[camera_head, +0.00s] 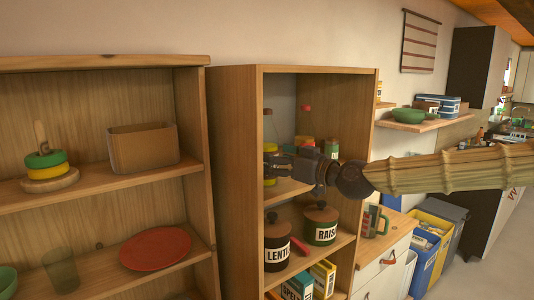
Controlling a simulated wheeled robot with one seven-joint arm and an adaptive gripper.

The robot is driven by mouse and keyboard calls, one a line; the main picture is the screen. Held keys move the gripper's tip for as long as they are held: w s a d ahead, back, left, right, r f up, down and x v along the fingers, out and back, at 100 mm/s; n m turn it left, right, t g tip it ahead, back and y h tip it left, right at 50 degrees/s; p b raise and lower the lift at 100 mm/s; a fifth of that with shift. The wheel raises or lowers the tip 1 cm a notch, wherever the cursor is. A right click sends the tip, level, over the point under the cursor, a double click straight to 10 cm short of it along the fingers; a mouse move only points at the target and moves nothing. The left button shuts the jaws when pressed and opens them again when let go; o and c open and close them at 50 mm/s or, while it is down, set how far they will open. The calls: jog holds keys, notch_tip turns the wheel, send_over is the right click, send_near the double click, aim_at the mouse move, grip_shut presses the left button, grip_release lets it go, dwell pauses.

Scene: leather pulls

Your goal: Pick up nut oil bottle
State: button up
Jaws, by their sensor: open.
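My gripper (272,166) reaches in from the right, at the opening of the middle cabinet's upper compartment. It is open; nothing shows held between its fingers, though they are small and dark here. Behind it on the upper shelf (290,190) stands a pale, see-through bottle (268,130) with yellow low down, partly covered by the gripper. To its right a red cap (306,107) shows above another slim, clear shape. No label is readable, so I cannot tell which is the nut oil bottle. Whether the gripper touches either one is unclear.
Green-and-white jars (331,148) stand right of the gripper on the same shelf. Lentil (277,243) and raisin (321,224) canisters stand one shelf below. The cabinet's left side panel (233,180) is close to the fingertips. A stacking toy, box and red plate (155,248) fill the left shelves.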

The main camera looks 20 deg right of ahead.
jog(key=shift+p+x, duration=0.75)
jog(key=shift+x, duration=1.05)
jog(key=c, duration=1.5)
jog(key=shift+r, duration=0.15)
